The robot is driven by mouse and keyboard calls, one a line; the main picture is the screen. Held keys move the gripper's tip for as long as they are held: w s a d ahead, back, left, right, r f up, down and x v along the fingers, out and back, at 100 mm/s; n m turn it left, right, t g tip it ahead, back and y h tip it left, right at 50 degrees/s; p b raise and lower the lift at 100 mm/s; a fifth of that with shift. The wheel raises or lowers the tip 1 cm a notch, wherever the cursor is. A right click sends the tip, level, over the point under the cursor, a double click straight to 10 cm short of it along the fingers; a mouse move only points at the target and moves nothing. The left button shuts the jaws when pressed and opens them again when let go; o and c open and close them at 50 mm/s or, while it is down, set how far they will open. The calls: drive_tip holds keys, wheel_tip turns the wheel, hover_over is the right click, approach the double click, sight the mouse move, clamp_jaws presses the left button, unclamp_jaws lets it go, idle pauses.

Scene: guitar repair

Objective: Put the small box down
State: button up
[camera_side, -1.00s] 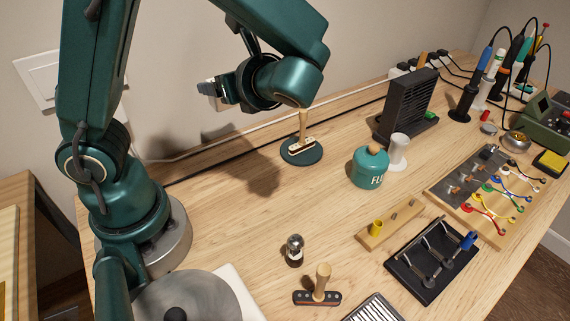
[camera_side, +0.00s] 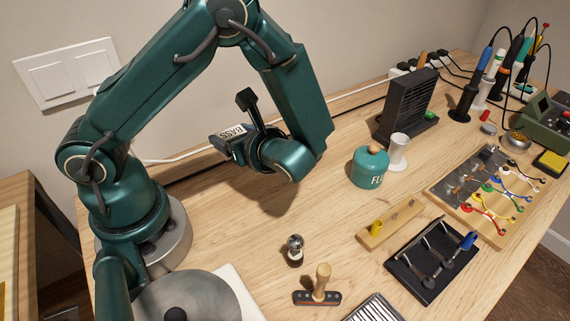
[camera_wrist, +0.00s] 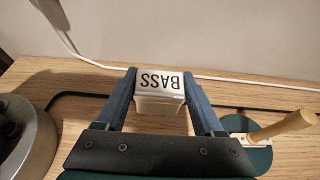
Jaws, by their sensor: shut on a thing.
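The small box (camera_wrist: 160,88) is pale with a dark-lettered "BASS" label, upside down in the wrist view. My gripper (camera_wrist: 160,100) is shut on it, one finger against each side. In the side view the box (camera_side: 232,132) is left of my wrist, over the back left of the bench. I cannot tell whether it touches the wood. My gripper (camera_side: 236,128) is partly hidden behind the box and wrist.
A white cable (camera_wrist: 250,80) runs along the wall. A green flux pot (camera_side: 370,168) stands farther right.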

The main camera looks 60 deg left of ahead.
drive_tip(key=shift+f, duration=2)
drive_tip(key=o, duration=1.4)
drive_tip(key=shift+f, duration=0.1)
